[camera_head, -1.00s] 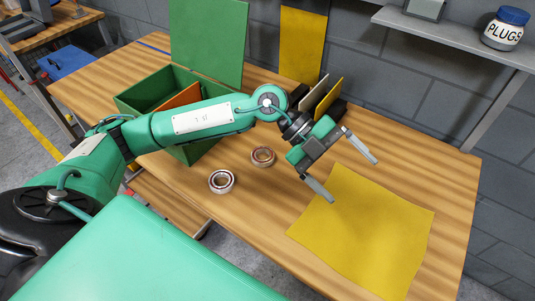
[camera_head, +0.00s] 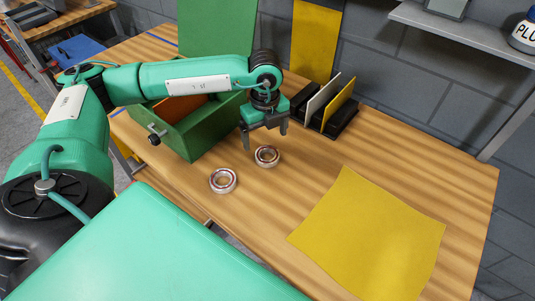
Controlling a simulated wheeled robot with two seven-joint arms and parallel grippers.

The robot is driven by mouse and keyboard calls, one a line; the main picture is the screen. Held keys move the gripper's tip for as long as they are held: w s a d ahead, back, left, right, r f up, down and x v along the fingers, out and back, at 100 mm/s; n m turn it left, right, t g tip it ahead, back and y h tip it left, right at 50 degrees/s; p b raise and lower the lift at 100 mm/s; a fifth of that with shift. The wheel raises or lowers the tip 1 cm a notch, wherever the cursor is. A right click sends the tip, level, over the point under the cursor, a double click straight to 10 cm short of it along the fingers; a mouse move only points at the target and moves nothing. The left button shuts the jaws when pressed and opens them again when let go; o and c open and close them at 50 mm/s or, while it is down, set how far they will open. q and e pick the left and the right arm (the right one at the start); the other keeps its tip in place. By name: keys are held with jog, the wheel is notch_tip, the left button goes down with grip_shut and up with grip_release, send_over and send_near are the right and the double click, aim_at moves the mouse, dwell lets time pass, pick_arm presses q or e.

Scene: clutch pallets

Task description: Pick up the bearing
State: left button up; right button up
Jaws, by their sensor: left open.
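Two ring-shaped bearings lie flat on the wooden table. The nearer bearing (camera_head: 223,180) is left of the farther bearing (camera_head: 267,156). My left gripper (camera_head: 265,140) points down with its fingers apart, just above and behind the farther bearing. Its jaws look empty. One finger is at the left and one at the right of that bearing in the picture, and I cannot tell the exact height. My right gripper is out of view.
A green box (camera_head: 205,135) stands left of the gripper. A dark holder with upright white and yellow plates (camera_head: 339,100) stands behind right. A yellow sheet (camera_head: 370,235) lies on the table (camera_head: 440,165) at the right. A jar (camera_head: 525,36) sits on the shelf.

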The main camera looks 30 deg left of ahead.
aim_at(267, 158)
pick_arm(q)
jog(key=shift+f, duration=0.8)
jog(key=f, duration=0.2)
jog(key=f+p, duration=0.1)
jog(key=f, duration=0.1)
jog(key=shift+w+d+p, duration=0.2)
jog(key=shift+p, duration=0.1)
jog(key=shift+f, duration=0.65)
jog(key=c, duration=1.3)
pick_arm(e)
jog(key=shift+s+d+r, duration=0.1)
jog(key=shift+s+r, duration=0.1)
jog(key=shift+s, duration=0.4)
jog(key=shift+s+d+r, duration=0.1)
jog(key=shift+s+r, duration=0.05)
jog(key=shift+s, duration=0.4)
